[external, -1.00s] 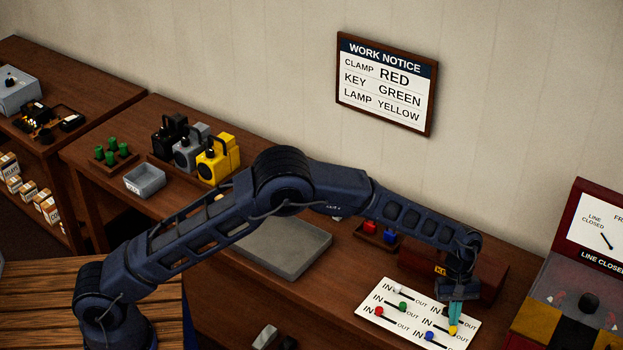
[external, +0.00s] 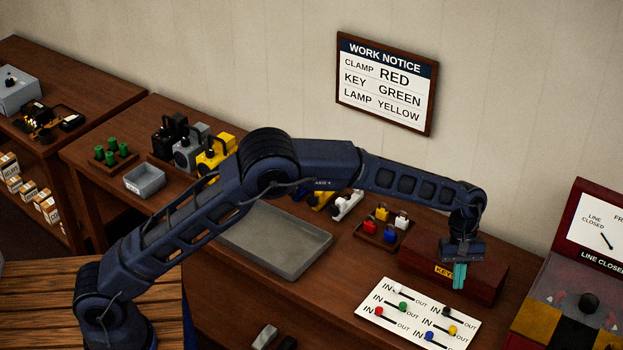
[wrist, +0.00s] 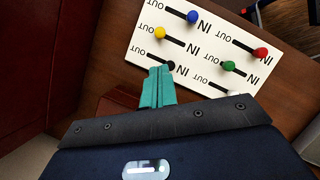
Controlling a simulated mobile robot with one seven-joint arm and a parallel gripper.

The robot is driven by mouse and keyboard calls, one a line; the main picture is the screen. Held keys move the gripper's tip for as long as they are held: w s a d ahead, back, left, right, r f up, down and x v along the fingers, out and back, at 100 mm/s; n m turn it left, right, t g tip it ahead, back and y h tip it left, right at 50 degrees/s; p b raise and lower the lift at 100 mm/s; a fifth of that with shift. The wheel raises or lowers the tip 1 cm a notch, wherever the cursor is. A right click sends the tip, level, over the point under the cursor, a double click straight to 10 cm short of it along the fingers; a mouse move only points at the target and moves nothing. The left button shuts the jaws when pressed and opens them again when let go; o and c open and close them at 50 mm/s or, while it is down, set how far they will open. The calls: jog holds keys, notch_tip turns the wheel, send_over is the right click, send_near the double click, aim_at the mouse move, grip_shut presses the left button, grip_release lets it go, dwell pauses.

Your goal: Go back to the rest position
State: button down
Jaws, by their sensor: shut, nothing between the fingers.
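My gripper (external: 459,276) has teal fingers and points down, above the back of the white lever board, in front of the brown key box (external: 490,275). In the wrist view its fingers (wrist: 158,88) are together with nothing between them. The lever board (external: 385,329) has several slots marked IN and OUT with coloured knobs. In the wrist view a blue knob (wrist: 192,16), yellow knob (wrist: 160,32), red knob (wrist: 260,52) and green knob (wrist: 228,66) show. A black knob (wrist: 169,65) sits just beyond the fingertips.
A tray of coloured padlocks (external: 371,236) and an empty grey tray (external: 290,262) lie left of the key box. A line-status machine (external: 565,310) stands at the right. A work notice (external: 386,84) hangs on the wall. Open air lies above the bench.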

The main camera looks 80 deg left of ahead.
jog(key=s+a+r+m+t+y, duration=0.2)
jog(key=s+r+m, duration=0.6)
jog(key=s+r, duration=1.85)
jog(key=s+m+t+y, duration=0.15)
jog(key=s+m, duration=0.25)
jog(key=s, duration=1.7)
jog(key=s+a+f+m+t, duration=0.1)
jog(key=s+f+m, duration=0.1)
jog(key=s, duration=0.6)
jog(key=s+a+f+m, duration=0.1)
jog(key=s+f+m, duration=0.1)
jog(key=s, duration=0.6)
jog(key=shift+f+t+y, duration=0.35)
jog(key=shift+f+y, duration=0.1)
jog(key=shift+r, duration=0.1)
